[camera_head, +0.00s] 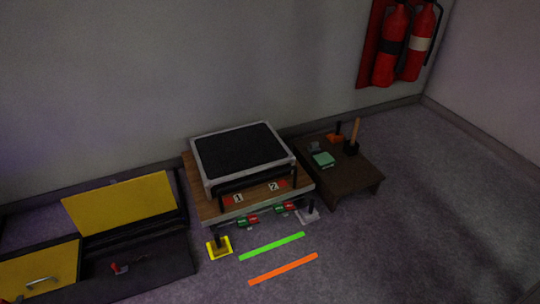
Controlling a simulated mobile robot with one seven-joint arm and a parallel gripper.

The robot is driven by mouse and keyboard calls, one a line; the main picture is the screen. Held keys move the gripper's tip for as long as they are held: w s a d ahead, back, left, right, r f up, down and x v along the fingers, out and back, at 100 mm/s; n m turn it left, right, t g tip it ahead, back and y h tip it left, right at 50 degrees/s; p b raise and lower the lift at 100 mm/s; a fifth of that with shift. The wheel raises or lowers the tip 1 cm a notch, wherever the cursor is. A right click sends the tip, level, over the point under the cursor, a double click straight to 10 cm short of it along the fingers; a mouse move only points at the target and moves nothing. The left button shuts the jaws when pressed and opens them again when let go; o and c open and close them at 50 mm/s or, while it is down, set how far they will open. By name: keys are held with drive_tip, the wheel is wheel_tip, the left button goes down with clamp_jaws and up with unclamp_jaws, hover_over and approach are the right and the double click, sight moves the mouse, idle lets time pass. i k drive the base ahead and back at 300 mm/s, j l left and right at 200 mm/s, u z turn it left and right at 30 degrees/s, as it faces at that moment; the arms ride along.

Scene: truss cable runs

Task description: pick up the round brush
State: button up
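On the low dark brown table at the right stands an upright tan wooden handle on a small dark base, which looks like the round brush (351,147). It stands near the table's back right part, with its handle pointing up. The bristles are too dark and small to make out. My gripper is not in this view.
The brown table (345,184) also holds a green block (323,159), a small grey item (314,147) and an orange item with a dark upright handle (335,137). A wooden bench with a black-topped frame (239,152) stands close left. Floor at the right is clear.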

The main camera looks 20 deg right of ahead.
sight(352, 143)
drive_tip(key=z, duration=1.3)
